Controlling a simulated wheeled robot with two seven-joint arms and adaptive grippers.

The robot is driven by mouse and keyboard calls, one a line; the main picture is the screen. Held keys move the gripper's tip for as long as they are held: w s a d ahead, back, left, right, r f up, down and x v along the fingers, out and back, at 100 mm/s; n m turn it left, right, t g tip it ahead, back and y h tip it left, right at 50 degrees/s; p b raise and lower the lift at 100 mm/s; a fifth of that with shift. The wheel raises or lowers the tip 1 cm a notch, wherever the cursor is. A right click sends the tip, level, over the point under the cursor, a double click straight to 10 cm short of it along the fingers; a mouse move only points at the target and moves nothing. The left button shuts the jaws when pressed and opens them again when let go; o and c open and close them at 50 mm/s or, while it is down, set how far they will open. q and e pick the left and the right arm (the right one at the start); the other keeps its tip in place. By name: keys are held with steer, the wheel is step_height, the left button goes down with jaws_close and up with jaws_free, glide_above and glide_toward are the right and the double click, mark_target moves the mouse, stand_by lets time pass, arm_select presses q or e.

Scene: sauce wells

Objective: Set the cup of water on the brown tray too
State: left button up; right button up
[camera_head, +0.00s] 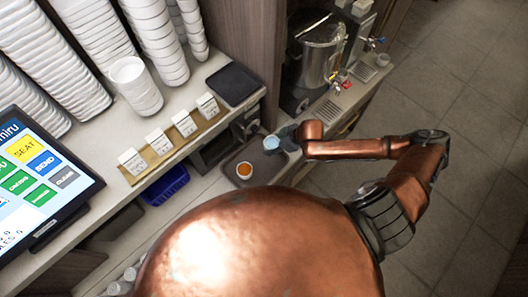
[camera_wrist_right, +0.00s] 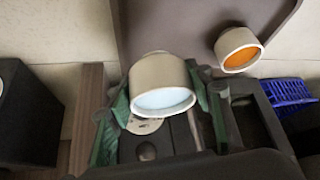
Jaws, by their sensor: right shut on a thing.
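The cup of water (camera_head: 271,143) is white with pale blue water in it. My right gripper (camera_head: 282,139) is shut on it; in the right wrist view the cup (camera_wrist_right: 160,84) sits between the green-padded fingers and looks upright. The brown tray (camera_head: 266,166) lies on the lower counter. In the head view the cup overlaps the tray's far right part; I cannot tell whether it touches the tray. A second white cup with orange liquid (camera_head: 244,170) stands on the tray and shows in the right wrist view too (camera_wrist_right: 238,48). My left gripper is out of view.
A blue basket (camera_head: 167,186) sits left of the tray under the shelf. Above are labelled cards on a wooden strip (camera_head: 172,146), a dark square tray (camera_head: 234,84) and stacked white bowls (camera_head: 136,85). A metal dispenser (camera_head: 315,55) stands beyond the right gripper.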

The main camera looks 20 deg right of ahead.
mark_target(266, 149)
steer(key=a+f, duration=0.1)
steer(key=w+a+f, duration=0.1)
steer(key=f, duration=0.1)
steer(key=shift+a+f, duration=0.15)
steer(key=shift+a, duration=0.1)
steer(key=shift+w+a+f, duration=0.1)
steer(key=shift+a+f, duration=0.1)
steer(key=shift+f, duration=0.05)
step_height(266, 149, down, 3)
steer(key=shift+a+r+p, duration=0.1)
steer(key=shift+a+p, duration=0.05)
steer(key=shift+p, duration=0.65)
steer(key=shift+f, duration=0.35)
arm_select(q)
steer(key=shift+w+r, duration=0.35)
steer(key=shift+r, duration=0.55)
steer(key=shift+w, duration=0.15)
arm_select(e)
steer(key=shift+f, duration=0.15)
steer(key=o, duration=1.3)
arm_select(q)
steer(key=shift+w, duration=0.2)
arm_select(e)
steer(key=shift+o, duration=0.2)
